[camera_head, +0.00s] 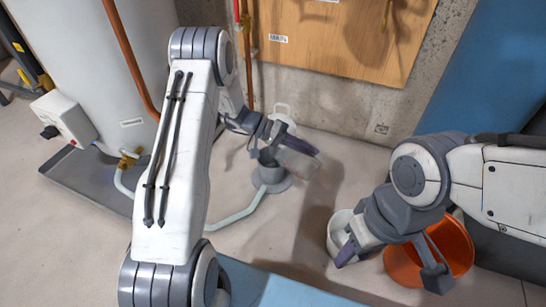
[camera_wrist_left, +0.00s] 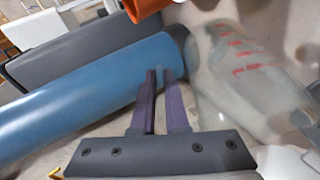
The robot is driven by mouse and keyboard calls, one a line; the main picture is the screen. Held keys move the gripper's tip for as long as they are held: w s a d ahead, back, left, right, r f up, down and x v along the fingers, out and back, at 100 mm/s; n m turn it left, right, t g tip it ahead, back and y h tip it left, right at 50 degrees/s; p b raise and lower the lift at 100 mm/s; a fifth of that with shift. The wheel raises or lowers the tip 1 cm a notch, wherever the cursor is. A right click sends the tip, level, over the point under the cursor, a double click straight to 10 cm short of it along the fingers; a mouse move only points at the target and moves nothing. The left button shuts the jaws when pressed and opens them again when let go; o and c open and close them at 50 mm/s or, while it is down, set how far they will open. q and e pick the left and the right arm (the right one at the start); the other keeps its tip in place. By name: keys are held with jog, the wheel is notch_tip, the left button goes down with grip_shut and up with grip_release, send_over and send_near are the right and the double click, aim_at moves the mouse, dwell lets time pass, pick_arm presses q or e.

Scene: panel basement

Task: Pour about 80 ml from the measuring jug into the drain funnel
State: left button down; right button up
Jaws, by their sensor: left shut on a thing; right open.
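The measuring jug (camera_head: 299,165) is clear with red markings. It looks tilted beside and above the grey drain funnel (camera_head: 270,173), which stands on a round base on the floor. My left gripper (camera_head: 312,150) is shut on the jug, apparently at its handle side, which is partly hidden. In the left wrist view the jug (camera_wrist_left: 245,75) is large, right of the purple fingers (camera_wrist_left: 162,75). I cannot make out a liquid level or stream. My right gripper (camera_head: 392,262) is open and empty in front of the orange bucket.
An orange bucket (camera_head: 458,244) and a white container (camera_head: 336,228) stand by my right gripper. A pale hose (camera_head: 235,217) runs from the funnel towards the white tank (camera_head: 85,50) and its grey tray (camera_head: 75,185).

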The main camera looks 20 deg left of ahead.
aim_at(317, 171)
pick_arm(q)
jog(key=shift+a+r, duration=0.15)
dwell(0.3)
jog(key=d, duration=0.1)
jog(key=y, duration=0.1)
jog(key=d+f+y, duration=0.1)
jog(key=shift+s+d+m+p, duration=0.3)
jog(key=shift+m+p, duration=0.1)
jog(key=f+b, duration=0.1)
jog(key=f+y+b, duration=0.1)
jog(key=f+y, duration=0.1)
jog(key=shift+s+d+f+t+b, duration=0.15)
jog(key=shift+s+d+t+b, duration=0.15)
jog(key=shift+d+b, duration=0.1)
jog(key=shift+y, duration=0.3)
jog(key=shift+d+f+m, duration=0.25)
jog(key=shift+m, duration=0.05)
jog(key=shift+d+f+y, duration=0.1)
jog(key=shift+f+y, duration=0.15)
jog(key=shift+y, duration=0.05)
